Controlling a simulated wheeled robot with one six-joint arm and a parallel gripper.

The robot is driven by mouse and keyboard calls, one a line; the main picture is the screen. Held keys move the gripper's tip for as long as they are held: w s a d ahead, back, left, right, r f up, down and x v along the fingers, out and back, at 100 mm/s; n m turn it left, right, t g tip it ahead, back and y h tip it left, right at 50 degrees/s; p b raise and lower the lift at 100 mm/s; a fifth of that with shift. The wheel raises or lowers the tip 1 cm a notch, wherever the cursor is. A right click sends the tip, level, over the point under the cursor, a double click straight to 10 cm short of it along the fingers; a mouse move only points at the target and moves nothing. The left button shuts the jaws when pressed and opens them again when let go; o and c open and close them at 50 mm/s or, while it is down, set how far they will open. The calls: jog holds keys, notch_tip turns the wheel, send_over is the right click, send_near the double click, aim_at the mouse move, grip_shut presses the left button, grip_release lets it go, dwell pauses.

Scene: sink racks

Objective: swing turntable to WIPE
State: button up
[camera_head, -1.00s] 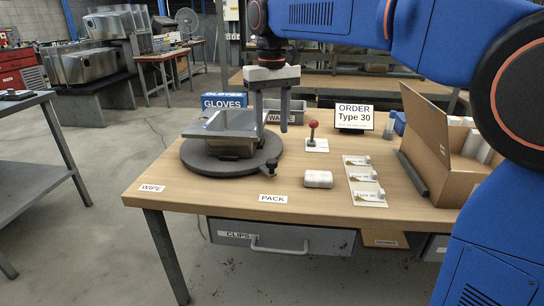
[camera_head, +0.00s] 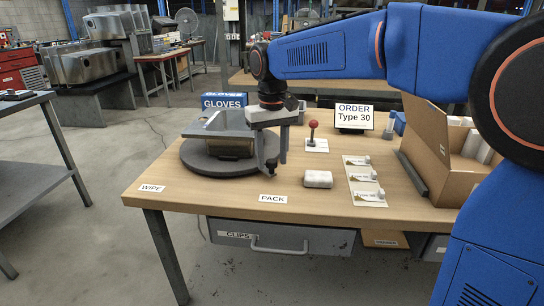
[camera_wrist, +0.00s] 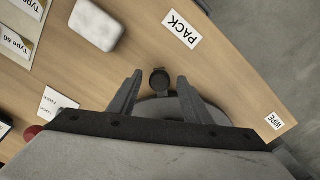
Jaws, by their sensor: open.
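The turntable (camera_head: 200,165) is a dark grey round disc at the table's left, bearing a metal sink (camera_head: 205,125). Its dark knob (camera_head: 271,169) sticks out on the side towards the PACK label (camera_head: 273,198). The WIPE label (camera_head: 152,188) is at the table's front left corner. My gripper (camera_head: 273,166) is open, its fingers pointing down at the knob. In the wrist view the knob (camera_wrist: 160,79) shows between the fingertips of my gripper (camera_wrist: 160,77); contact cannot be told. Part of the disc (camera_wrist: 165,108) shows behind the fingers, the rest hidden by the gripper.
A white block (camera_head: 318,179) and several Type cards (camera_head: 362,178) lie right of the PACK label. A red-topped lever (camera_head: 313,130) stands behind them. An open cardboard box (camera_head: 430,150) is at the right. A GLOVES box (camera_head: 224,101) stands behind the turntable.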

grip_shut()
jog(key=shift+s+a, duration=0.1)
